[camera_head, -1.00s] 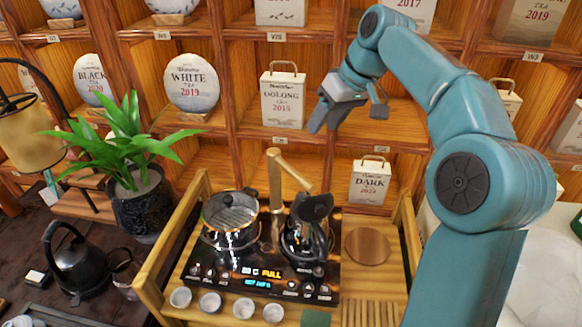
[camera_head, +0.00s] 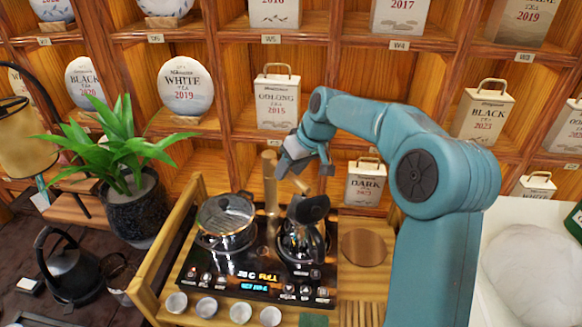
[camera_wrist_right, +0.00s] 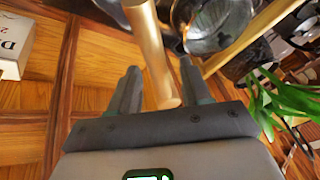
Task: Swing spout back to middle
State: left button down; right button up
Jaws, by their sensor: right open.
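The golden spout's upright post (camera_head: 270,185) stands between the glass-lidded pot (camera_head: 226,216) and the dark kettle (camera_head: 303,240) on the black cooktop (camera_head: 250,283). Its arm slants to the right toward the kettle, and my right gripper partly hides it. My right gripper (camera_head: 291,170) is at the spout's top, pointing down. In the right wrist view, a golden bar (camera_wrist_right: 152,50) of the spout lies between the two open fingers (camera_wrist_right: 158,68), with gaps visible on both sides. I cannot tell whether either finger touches it. My left gripper is not in view.
The cooktop sits in a wooden stand with a side rail (camera_head: 165,250). Several small cups (camera_head: 207,306) line its front. A potted plant (camera_head: 135,205) and a black kettle (camera_head: 72,272) are at left.

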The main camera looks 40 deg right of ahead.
jog(key=shift+d, duration=0.1)
grip_shut()
pick_arm(q)
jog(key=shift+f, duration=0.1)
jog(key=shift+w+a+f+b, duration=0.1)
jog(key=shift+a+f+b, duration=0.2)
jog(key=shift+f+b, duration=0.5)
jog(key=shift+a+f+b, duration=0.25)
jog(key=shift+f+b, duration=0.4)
jog(key=shift+b, duration=0.1)
pick_arm(e)
jog(key=w+a+m+h, duration=0.3)
jog(key=a+m, duration=0.3)
jog(key=m, duration=0.3)
jog(key=shift+a+r+h, duration=0.15)
jog(key=shift+h, duration=0.25)
